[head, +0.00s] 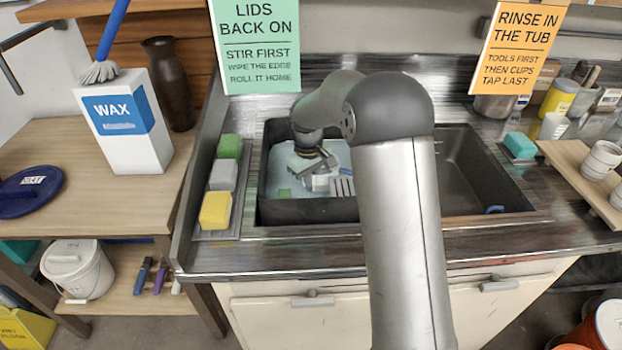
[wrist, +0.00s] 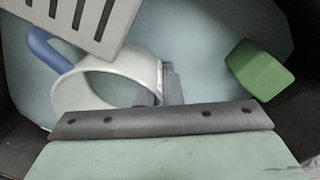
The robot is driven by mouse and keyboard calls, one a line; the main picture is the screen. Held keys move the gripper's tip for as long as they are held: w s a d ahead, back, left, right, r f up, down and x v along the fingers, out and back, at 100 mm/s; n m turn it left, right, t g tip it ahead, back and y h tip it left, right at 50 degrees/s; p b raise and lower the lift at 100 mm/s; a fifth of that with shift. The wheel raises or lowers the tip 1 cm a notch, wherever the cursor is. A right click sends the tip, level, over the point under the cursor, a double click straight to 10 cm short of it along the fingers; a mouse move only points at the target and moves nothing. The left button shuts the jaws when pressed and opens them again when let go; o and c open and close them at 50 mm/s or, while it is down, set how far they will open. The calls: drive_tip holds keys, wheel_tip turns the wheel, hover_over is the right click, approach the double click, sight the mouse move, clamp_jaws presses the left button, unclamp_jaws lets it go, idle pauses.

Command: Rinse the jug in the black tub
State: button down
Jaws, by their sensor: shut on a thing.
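The black tub (head: 300,211) stands in the left of the sink and holds pale bluish water (head: 278,165). The white jug (head: 318,182) is inside the tub, largely covered by my gripper in the head view. In the wrist view the jug (wrist: 72,95) shows its round open rim, tilted. My gripper (wrist: 168,88) is shut on the jug's wall at its right side; it also shows low in the tub in the head view (head: 316,166). I cannot tell how deep the jug sits in the water.
In the tub are a green block (wrist: 260,68), a pale slotted piece (wrist: 92,15) and a blue curved piece (wrist: 45,50) beside the jug. Sponges (head: 215,210) line the tub's left side. The right basin (head: 470,175) is mostly empty. Cups (head: 600,160) stand on a board at right.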

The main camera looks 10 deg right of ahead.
drive_tip(key=shift+w+p, duration=1.3)
drive_tip(key=shift+w, duration=1.45)
drive_tip(key=shift+s+b, duration=1.3)
drive_tip(key=shift+s, duration=1.6)
drive_tip(key=shift+w+d+p, duration=0.15)
drive_tip(key=shift+w+p, duration=0.15)
drive_tip(key=shift+w, duration=0.45)
drive_tip(key=shift+w+d+p, duration=0.1)
drive_tip(key=shift+w+p, duration=0.2)
drive_tip(key=shift+w, duration=0.4)
wheel_tip(320, 180, up, 24)
drive_tip(key=p, duration=1.2)
drive_tip(key=shift+f, duration=0.1)
